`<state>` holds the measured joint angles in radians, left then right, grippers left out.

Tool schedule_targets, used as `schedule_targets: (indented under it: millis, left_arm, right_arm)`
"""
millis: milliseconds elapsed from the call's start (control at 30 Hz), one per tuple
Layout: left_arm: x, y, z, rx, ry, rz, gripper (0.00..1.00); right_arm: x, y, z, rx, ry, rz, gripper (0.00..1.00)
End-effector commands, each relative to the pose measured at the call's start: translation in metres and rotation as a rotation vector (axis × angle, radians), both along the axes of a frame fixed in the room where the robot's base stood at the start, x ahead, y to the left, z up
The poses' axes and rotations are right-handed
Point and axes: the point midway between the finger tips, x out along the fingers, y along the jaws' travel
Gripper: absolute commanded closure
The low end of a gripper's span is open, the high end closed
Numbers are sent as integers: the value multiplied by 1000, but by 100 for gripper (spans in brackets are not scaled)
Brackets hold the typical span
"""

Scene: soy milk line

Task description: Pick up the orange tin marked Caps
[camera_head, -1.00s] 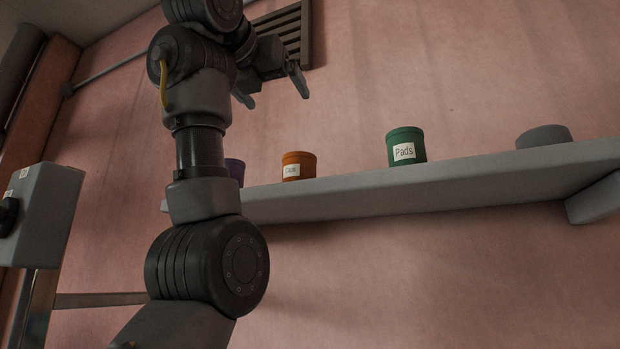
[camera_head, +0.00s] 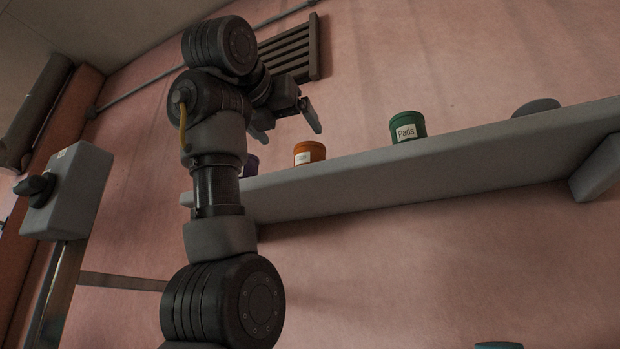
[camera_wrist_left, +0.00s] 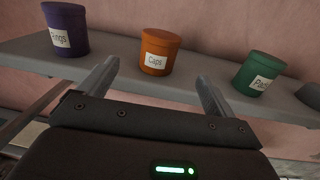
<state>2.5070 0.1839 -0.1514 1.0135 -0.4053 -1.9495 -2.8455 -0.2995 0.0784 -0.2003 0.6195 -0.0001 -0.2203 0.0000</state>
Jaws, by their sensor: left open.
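The orange tin marked Caps (camera_head: 309,152) stands upright on the grey wall shelf, between a purple tin and a green one. In the left wrist view the orange tin (camera_wrist_left: 159,52) shows its white label and lid, beyond and between my finger ends. My left gripper (camera_head: 290,122) is open and empty. In the head view it hangs above and in front of the shelf near the orange tin; its fingers (camera_wrist_left: 155,85) are spread in the wrist view, apart from the tin. My right gripper is not seen.
The grey shelf (camera_head: 440,165) carries a purple tin marked Rings (camera_wrist_left: 65,30), a green tin marked Pads (camera_head: 407,127) and a grey object (camera_head: 536,107). A wall vent (camera_head: 290,52) is above. A grey switch box (camera_head: 68,190) stands at left.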

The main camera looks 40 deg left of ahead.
Motion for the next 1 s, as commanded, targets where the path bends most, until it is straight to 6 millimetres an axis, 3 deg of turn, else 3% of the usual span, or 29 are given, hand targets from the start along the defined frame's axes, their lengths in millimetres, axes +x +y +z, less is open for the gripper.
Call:
schedule_targets:
  millis: [233,533,800,1000]
  left_arm:
    - [4,2,-2,0,1,0,9]
    - [44,18,-1,-1,1,1,9]
    - [54,21,-3,0,-1,0,9]
    - [79,31,0,-1,3,2,9]
  right_arm:
    - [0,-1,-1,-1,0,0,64]
    - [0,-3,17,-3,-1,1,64]
    - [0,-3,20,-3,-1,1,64]
    - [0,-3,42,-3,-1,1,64]
